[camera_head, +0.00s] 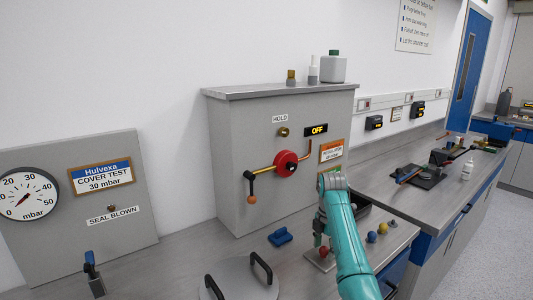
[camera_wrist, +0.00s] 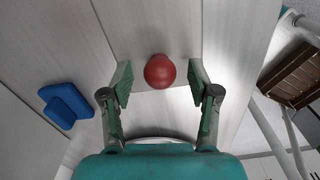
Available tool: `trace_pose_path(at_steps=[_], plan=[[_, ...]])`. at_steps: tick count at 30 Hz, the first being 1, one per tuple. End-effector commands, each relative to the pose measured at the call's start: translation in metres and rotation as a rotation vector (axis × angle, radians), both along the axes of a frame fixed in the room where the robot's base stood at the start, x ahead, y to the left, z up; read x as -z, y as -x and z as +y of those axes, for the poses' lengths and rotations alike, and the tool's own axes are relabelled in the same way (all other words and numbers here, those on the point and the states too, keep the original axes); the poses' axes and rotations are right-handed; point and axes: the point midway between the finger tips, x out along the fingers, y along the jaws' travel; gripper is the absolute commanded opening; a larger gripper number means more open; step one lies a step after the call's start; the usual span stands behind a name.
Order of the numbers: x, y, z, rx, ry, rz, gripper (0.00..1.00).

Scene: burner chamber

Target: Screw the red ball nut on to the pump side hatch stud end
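The red ball nut (camera_head: 323,251) sits on a pale plate (camera_head: 314,262) on the bench, at the left edge of my arm in the head view. In the wrist view the red ball nut (camera_wrist: 160,71) lies between the two fingers of my gripper (camera_wrist: 160,80). The fingers are spread wide, with a clear gap on each side of the ball. My arm hides most of my gripper in the head view. A round grey cover (camera_head: 238,281) with black handles lies on the bench at the front. I cannot make out the pump side hatch stud end.
A blue block (camera_head: 280,237) lies left of the plate; it also shows in the wrist view (camera_wrist: 65,105). A blue ball (camera_head: 371,237) and a yellow ball (camera_head: 382,228) stand right of my arm. A grey cabinet (camera_head: 232,150) with a red knob (camera_head: 286,163) rises behind.

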Motion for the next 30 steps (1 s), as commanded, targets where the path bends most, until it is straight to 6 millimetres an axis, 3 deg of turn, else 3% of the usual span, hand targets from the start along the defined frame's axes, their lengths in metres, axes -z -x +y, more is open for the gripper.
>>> trace_pose_path(at_steps=[3, 12, 24, 30], plan=[[-0.0085, -0.0003, -0.0002, 0.0, 0.0, -0.002, 0.6], [-0.0086, -0.0002, -0.0002, -0.024, 0.0, -0.001, 0.6], [-0.0086, -0.0006, -0.0003, -0.441, 0.0, -0.001, 0.6], [-0.0086, -0.0006, -0.0003, -0.527, -0.001, -0.001, 0.6]])
